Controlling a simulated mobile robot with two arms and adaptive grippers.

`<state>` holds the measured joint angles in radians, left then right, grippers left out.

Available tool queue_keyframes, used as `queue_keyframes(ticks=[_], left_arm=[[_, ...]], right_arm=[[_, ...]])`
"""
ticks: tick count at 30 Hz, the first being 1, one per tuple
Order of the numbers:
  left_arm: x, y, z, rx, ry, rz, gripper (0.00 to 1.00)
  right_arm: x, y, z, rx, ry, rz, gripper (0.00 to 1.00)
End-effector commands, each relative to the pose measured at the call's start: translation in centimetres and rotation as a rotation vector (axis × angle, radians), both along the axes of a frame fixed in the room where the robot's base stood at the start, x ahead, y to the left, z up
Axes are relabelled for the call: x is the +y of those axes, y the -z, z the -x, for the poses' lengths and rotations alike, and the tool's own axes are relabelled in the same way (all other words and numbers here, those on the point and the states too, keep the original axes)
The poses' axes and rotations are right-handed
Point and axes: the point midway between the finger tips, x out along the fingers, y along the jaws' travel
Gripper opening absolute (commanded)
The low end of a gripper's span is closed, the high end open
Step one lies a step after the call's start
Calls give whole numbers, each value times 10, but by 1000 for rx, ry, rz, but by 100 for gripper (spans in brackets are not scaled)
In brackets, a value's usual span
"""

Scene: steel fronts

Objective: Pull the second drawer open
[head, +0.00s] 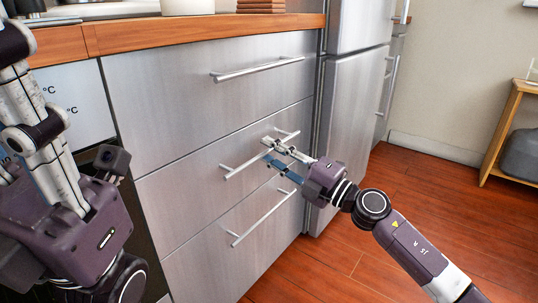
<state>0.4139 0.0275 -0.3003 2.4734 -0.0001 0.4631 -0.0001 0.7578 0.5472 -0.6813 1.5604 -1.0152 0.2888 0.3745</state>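The second drawer (190,180) is the middle steel front in a stack of three and looks shut, flush with the others. Its bar handle (238,169) runs slantwise across the front. My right gripper (268,151) is at the handle's middle, with its fingers apart, one above and one below the bar. The fingers hide part of the bar; whether they touch it I cannot tell. My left gripper (42,135) is close to the camera at the left edge, pointing up, away from the drawers; its fingertips are not clearly seen.
The top drawer (170,85) and bottom drawer (200,262) also look shut, each with a bar handle. A wooden counter (200,31) lies above. A steel fridge (350,105) stands right of the drawers. The wooden floor (330,262) in front is clear apart from my arm.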

Motion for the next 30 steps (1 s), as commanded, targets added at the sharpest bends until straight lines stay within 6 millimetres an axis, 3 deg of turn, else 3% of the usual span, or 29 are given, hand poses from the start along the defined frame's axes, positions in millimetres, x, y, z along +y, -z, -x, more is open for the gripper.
queue_keyframes(ticks=[11, 19, 30], left_arm=[[0, -1, 3, -10, 0, 0, 40], [0, -1, 3, -8, 1, -1, 40], [0, -1, 3, -9, 0, -1, 40]], right_arm=[[5, -2, -5, 0, 1, 0, 25], [5, -2, -4, 0, 1, 0, 0], [5, -1, -4, 1, 0, 1, 0]])
